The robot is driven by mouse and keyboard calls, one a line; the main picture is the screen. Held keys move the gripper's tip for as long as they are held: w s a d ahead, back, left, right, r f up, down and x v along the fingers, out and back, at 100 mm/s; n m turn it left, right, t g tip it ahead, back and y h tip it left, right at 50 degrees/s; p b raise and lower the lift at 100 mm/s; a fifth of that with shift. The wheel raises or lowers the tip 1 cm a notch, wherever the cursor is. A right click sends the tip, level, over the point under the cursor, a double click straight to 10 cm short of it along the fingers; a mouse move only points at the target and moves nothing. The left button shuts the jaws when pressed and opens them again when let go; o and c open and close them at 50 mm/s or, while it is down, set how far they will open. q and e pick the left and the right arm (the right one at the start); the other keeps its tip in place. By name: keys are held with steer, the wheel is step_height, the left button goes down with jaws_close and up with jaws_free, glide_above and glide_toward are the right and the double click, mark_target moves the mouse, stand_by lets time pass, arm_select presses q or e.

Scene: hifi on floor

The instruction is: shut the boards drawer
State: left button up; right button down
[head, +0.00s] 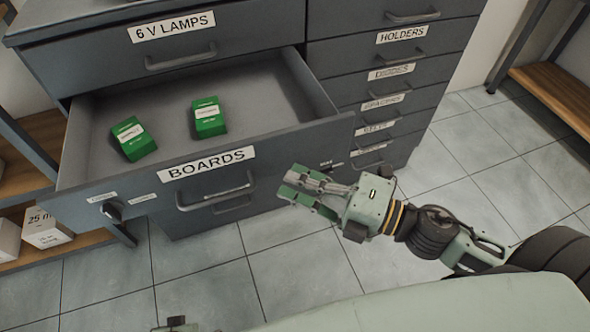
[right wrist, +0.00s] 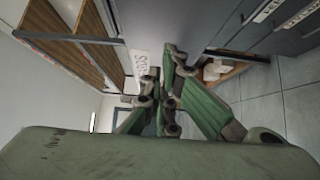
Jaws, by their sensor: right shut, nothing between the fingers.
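The boards drawer (head: 265,160) is pulled out of the grey cabinet, with a white BOARDS label and a bar handle (head: 216,193) on its front. Two green boxes, one on the left (head: 133,139) and one on the right (head: 209,117), lie inside it. My right gripper (head: 290,187) is shut and empty, close to the right part of the drawer front; whether it touches cannot be told. In the right wrist view its green fingers (right wrist: 168,100) point toward the drawer front, where part of the label (right wrist: 140,68) shows. My left gripper is not clearly in view.
The 6 V LAMPS drawer (head: 170,45) above is shut, as is the HOLDERS drawer (head: 402,40) in the right column. A wooden shelf with a white box (head: 46,227) stands at left. Tiled floor (head: 480,150) at right is clear.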

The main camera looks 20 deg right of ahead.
arm_select(q)
steer(key=shift+w+r, duration=0.15)
arm_select(e)
steer(key=shift+w, duration=1.1)
